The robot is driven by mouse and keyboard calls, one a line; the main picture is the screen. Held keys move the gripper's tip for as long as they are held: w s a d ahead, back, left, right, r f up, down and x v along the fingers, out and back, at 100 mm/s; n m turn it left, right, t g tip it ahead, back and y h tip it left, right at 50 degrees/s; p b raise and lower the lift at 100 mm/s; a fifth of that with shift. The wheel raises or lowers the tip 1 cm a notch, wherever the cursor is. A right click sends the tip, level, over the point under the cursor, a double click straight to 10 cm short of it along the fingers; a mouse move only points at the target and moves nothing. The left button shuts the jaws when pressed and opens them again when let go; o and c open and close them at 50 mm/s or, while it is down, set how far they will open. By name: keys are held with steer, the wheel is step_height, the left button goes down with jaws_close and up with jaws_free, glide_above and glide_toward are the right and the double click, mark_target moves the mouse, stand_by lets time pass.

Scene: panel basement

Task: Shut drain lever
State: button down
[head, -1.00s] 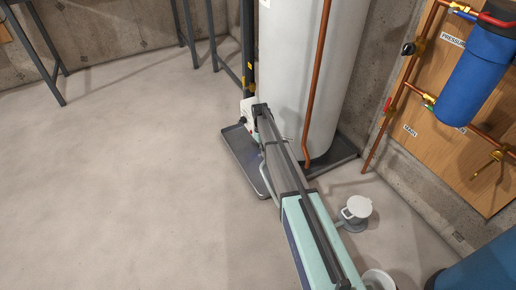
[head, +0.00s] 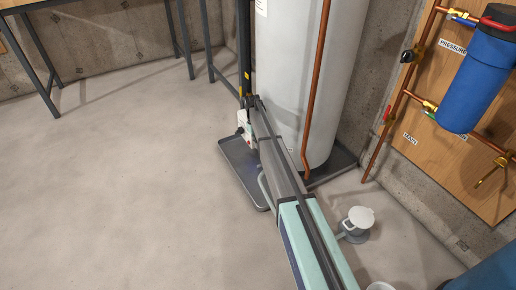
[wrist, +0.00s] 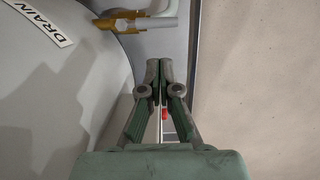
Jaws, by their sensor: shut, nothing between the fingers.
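The drain valve shows in the wrist view as a brass fitting (wrist: 118,23) on the pale tank (wrist: 60,85), beside a label (wrist: 38,22) reading DRAIN. A pale grey lever (wrist: 152,22) runs from it to the right. My gripper (wrist: 159,68) is shut and empty, its fingertips below the lever in the picture; whether they touch it I cannot tell. A small red piece (wrist: 165,113) shows between the finger links. In the head view the white tank (head: 305,70) stands at the end of my arm, which hides the valve and my fingers.
A dark drip tray (head: 238,160) lies under the tank, and a copper pipe (head: 312,100) runs down its front. A white-capped floor fitting (head: 358,217) stands right of my arm. A blue filter (head: 470,90) hangs on the wall board. The floor at left is clear.

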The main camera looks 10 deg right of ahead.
steer(key=b+x, duration=0.3)
steer(key=x, duration=0.5)
steer(key=shift+f, duration=0.4)
steer(key=shift+s+a+r, duration=0.15)
